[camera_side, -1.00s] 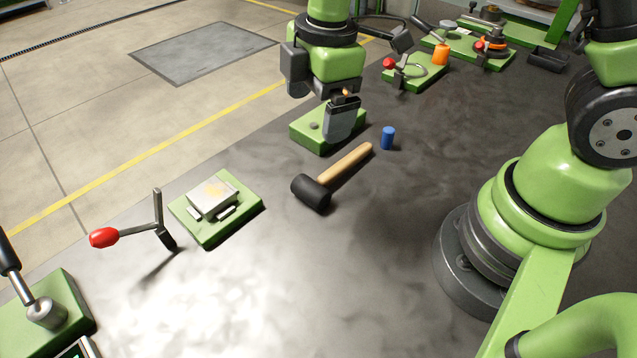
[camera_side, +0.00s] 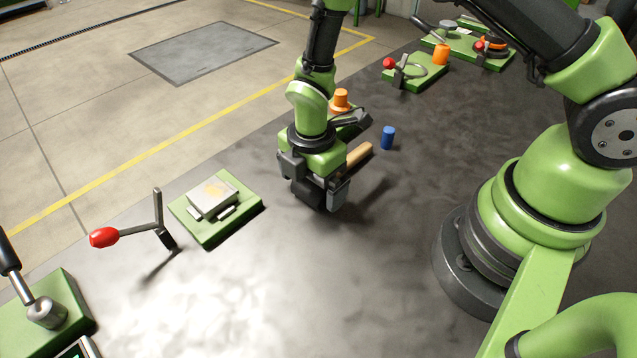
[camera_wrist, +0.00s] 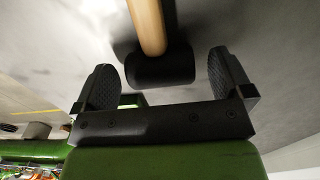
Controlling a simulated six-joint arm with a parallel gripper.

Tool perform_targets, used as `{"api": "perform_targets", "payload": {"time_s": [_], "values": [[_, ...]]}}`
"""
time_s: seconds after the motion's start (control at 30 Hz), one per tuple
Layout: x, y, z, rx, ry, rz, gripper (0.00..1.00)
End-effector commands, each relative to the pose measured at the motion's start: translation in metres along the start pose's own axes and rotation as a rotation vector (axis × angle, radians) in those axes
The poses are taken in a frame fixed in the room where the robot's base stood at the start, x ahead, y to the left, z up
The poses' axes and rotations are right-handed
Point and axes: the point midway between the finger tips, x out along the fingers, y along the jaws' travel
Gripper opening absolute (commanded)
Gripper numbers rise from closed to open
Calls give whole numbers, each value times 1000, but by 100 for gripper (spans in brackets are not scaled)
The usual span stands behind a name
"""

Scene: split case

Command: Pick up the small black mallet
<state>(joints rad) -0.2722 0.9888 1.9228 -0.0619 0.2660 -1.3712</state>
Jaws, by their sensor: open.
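The black mallet with a pale wooden handle lies on the dark table; in the side view its handle (camera_side: 358,154) shows behind my gripper, and its head is mostly hidden by the gripper. My gripper (camera_side: 321,194) is low over the head, with its jaws open. In the wrist view the black head (camera_wrist: 160,69) lies crosswise between the two open fingers of my gripper (camera_wrist: 163,66), with gaps on both sides. The handle (camera_wrist: 148,22) runs up out of the picture. The height of the fingers above the table is hard to tell.
A blue cylinder (camera_side: 388,137) stands right of the handle. An orange knobbed piece (camera_side: 341,101) is behind my wrist. A green plate with a metal block (camera_side: 212,200) and a red-tipped lever (camera_side: 104,237) lie to the left. The table's front middle is clear.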

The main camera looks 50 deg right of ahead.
Motion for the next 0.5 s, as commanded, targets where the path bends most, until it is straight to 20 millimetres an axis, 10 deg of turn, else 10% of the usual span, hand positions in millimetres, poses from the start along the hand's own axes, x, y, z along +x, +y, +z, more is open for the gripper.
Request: {"api": "perform_targets", "payload": {"time_s": [0.33,0.5], "values": [[9,0,0,1,1,1,96],[9,0,0,1,1,1,56]]}}
